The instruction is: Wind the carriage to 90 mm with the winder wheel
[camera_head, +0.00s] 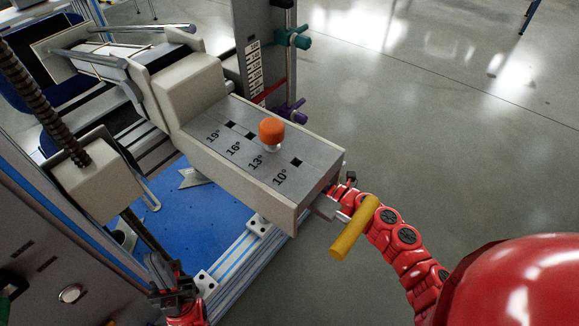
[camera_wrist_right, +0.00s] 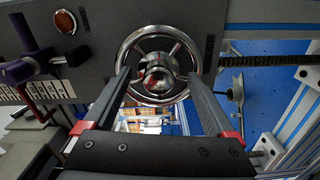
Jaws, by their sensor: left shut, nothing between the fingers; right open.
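The winder wheel (camera_wrist_right: 133,46), a chrome handwheel with spokes and a round hub, faces the right wrist view. My right gripper (camera_wrist_right: 159,75) is open, with one finger on each side of the hub and in front of the wheel. I cannot tell whether the fingers touch it. The wheel is not visible in the head view, where my red right arm (camera_head: 402,236) reaches behind the angle-marked housing. My left gripper (camera_head: 163,272) is shut and empty at the lower left, beside the frame rail. I cannot identify the carriage for certain, and no millimetre reading is legible.
The grey housing (camera_head: 223,150) carries angle marks from 19° to 10° and an orange knob (camera_head: 272,131). A yellow handle (camera_head: 354,228) projects from its near end. A threaded rod (camera_head: 40,98) passes a beige block (camera_head: 92,183). Open floor (camera_head: 450,100) lies to the right.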

